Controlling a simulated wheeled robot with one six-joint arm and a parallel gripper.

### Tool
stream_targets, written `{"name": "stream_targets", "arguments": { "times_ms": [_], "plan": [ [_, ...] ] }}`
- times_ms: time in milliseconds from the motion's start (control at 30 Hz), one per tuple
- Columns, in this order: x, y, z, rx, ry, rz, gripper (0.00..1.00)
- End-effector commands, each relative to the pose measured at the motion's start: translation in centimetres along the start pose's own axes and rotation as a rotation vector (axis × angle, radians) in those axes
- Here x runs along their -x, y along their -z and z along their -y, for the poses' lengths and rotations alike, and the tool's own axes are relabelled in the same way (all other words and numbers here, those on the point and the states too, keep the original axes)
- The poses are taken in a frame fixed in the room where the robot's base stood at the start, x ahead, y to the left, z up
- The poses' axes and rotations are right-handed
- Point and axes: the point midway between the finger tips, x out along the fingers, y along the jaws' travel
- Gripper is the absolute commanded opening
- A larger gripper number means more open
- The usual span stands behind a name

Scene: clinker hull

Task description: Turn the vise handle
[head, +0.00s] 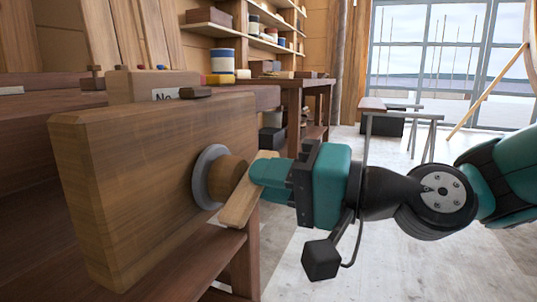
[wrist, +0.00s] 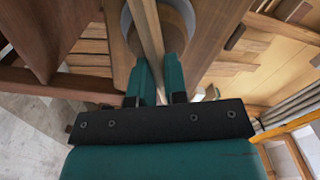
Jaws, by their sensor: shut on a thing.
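The vise is a thick wooden jaw (head: 150,165) on the left of the head view, with a grey ring (head: 203,178) and a round wooden hub on its face. The vise handle (head: 237,211) is a pale flat wooden bar across the hub, tilted with its lower end to the left. My gripper (head: 262,172) reaches in from the right and is shut on the handle. In the wrist view the handle (wrist: 147,35) runs up between the two teal fingers (wrist: 160,82), in front of the hub. The fingers hide part of the bar.
The workbench (head: 60,85) stands behind the vise jaw. Shelves with paint cans (head: 222,60) line the back wall. A sawhorse (head: 405,115) stands near the window at the right.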

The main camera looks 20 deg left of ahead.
Motion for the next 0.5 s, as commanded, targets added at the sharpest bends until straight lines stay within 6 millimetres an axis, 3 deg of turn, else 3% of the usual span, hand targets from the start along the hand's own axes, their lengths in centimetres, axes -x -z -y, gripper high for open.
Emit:
{"name": "stream_targets", "arguments": {
  "times_ms": [500],
  "plan": [
    [0.13,-0.01,-0.3,-0.332,-0.003,0.0,0.0]
  ]
}}
